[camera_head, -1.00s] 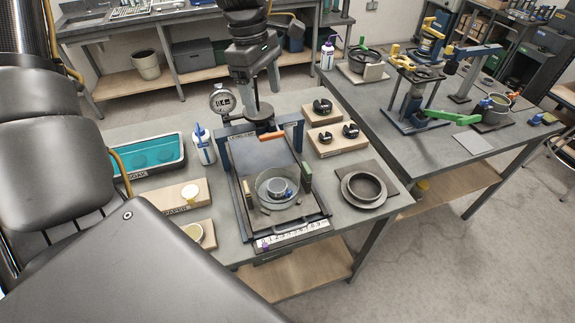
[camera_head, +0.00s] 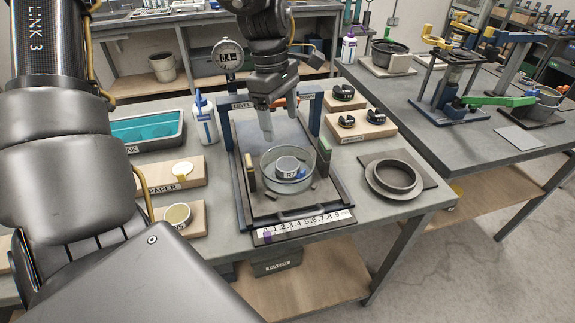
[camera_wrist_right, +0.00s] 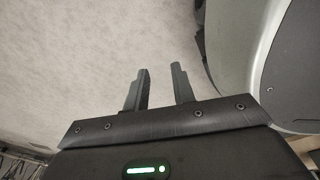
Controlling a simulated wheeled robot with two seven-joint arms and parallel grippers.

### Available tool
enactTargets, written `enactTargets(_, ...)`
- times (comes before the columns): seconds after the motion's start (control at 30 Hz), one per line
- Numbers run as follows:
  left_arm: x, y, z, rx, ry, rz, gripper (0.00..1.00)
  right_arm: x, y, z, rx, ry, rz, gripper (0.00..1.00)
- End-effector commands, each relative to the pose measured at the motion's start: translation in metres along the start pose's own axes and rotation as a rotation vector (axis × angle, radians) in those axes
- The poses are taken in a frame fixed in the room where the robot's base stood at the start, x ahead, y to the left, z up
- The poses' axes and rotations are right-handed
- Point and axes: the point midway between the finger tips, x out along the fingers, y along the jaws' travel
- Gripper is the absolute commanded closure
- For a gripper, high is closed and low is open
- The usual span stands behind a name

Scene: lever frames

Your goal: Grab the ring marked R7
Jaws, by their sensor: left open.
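The ring marked R7 (camera_head: 287,167) is a small grey ring standing inside a clear round dish (camera_head: 312,172) on the dark plate of a press-like fixture (camera_head: 247,203). A small blue piece lies beside the ring in the dish. My left gripper (camera_head: 279,125) points down from the top of the head view, its two fingers apart and empty. Its fingertips are above and behind the dish, apart from the ring. My right gripper (camera_wrist_right: 161,80) is open and empty in the right wrist view, over bare floor.
A teal tray (camera_head: 147,130) is at left. A numbered strip (camera_head: 303,225) lies in front.

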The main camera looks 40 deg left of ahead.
Motion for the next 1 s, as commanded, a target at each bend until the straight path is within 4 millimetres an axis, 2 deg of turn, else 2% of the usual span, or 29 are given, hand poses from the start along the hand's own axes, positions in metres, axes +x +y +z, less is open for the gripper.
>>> enactTargets(0.03,0.005,0.0,0.0,0.001,0.0,0.001,0.22,0.005,0.001,0.002,-0.001,-0.002,0.001,0.75)
enactTargets(0.23,0.008,0.0,0.0,0.001,0.0,-0.002,0.22,0.003,-0.001,0.008,-0.001,-0.01,-0.001,0.75)
enactTargets(0.5,0.048,0.0,0.0,0.002,0.0,-0.004,0.22,0.002,-0.006,0.015,-0.001,-0.017,-0.007,0.75)
enactTargets(0.63,0.058,0.0,0.0,0.0,0.0,-0.001,0.22,0.001,-0.01,0.013,0.0,-0.016,-0.012,0.75)
enactTargets(0.83,0.063,0.0,0.0,0.001,0.0,-0.001,0.22,0.0,-0.012,0.011,0.0,-0.013,-0.015,0.75)
enactTargets(1.0,0.085,-0.001,-0.001,0.001,-0.001,-0.005,0.22,-0.006,-0.01,0.005,0.0,-0.006,-0.014,0.75)
